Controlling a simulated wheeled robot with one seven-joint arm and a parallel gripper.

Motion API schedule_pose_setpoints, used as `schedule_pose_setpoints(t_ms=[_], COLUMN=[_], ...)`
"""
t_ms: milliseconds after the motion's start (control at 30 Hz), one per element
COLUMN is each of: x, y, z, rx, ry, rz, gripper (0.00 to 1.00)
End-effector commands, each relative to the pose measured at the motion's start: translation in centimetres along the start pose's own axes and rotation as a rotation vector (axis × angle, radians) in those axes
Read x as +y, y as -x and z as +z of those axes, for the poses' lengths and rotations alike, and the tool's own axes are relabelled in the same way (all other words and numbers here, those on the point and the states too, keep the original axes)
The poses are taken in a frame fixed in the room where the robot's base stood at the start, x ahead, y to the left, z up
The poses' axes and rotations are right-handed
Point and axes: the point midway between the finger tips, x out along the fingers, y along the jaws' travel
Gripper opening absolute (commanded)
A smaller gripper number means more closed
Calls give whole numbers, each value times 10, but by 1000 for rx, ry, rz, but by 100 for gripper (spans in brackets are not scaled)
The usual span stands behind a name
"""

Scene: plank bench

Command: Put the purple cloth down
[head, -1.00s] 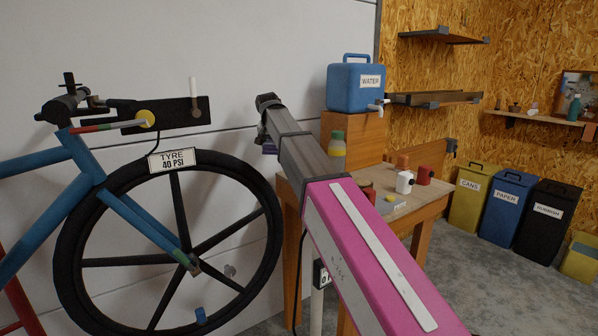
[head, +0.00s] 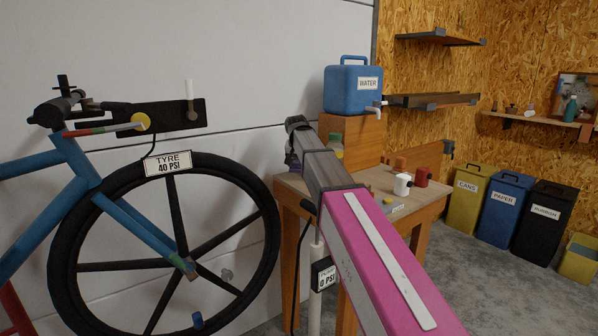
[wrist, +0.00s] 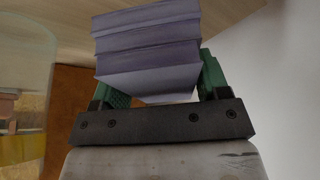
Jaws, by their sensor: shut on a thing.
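The purple cloth (wrist: 150,55) looks folded in layers and sits between the two green fingers of my gripper (wrist: 155,85) in the wrist view. My gripper is shut on it. In the head view my arm reaches to the left end of the bench (head: 430,192), and a small purple edge of the cloth (head: 293,163) shows beside the arm's end. The arm hides most of the cloth and the gripper there. I cannot tell whether the cloth touches the bench top.
A blue water container (head: 352,90) stands on a wooden block (head: 352,130) at the back. A bottle (head: 336,145) is close to the arm's end. A white mug (head: 402,184) and red mug (head: 421,176) stand to the right. A bicycle wheel (head: 265,215) is at left.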

Motion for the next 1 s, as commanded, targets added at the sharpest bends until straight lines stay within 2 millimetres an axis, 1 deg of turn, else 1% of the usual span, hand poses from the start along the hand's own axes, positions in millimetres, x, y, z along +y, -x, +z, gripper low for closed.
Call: schedule_pose_setpoints(t_ms=[100,233,600,633,667,700,1000], x=[0,0,0,0,0,-1,-1], y=[-16,-30,-34,-34,-33,-33,-32], z=[8,13,15,14,14,14,14], rx=[-3,-1,-1,-1,-1,-1,0], ry=[0,0,0,0,-1,-1,-1], rz=[1,1,0,0,0,0,0], gripper=[50,50,50,79,88,94,94])
